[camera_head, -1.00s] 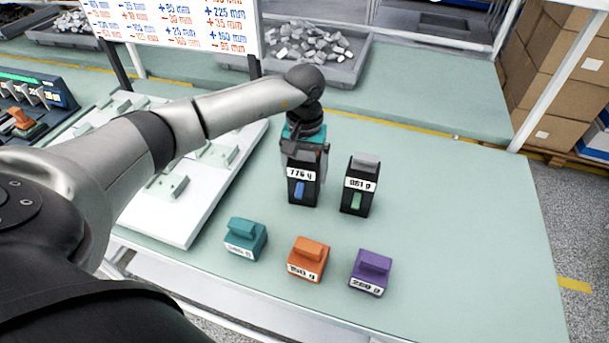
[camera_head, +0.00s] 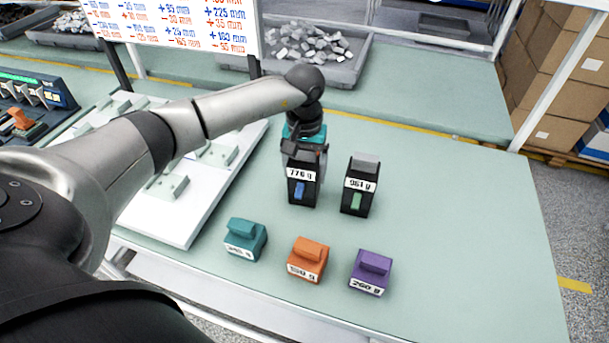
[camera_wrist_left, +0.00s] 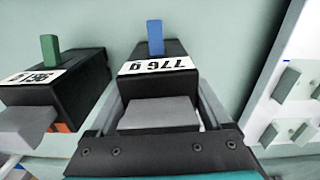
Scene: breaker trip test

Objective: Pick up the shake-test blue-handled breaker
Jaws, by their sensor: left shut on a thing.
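The blue-handled breaker (camera_head: 302,185) is a black block with a white "776 g" label and a blue lever. It stands upright on the green table. My left gripper (camera_head: 306,152) is over its top from behind and shut on it. In the left wrist view, the breaker (camera_wrist_left: 155,80) sits between the fingers of my left gripper (camera_wrist_left: 158,112), around its grey top part. I cannot tell a gap between the breaker and the table. My right gripper is not in view.
A green-handled breaker (camera_head: 359,187), labelled "961 g", stands close on the right. Teal (camera_head: 245,238), orange (camera_head: 308,259) and purple (camera_head: 371,271) weights lie in front. A white board (camera_head: 165,215) with grey mounts lies left. The table's right side is clear.

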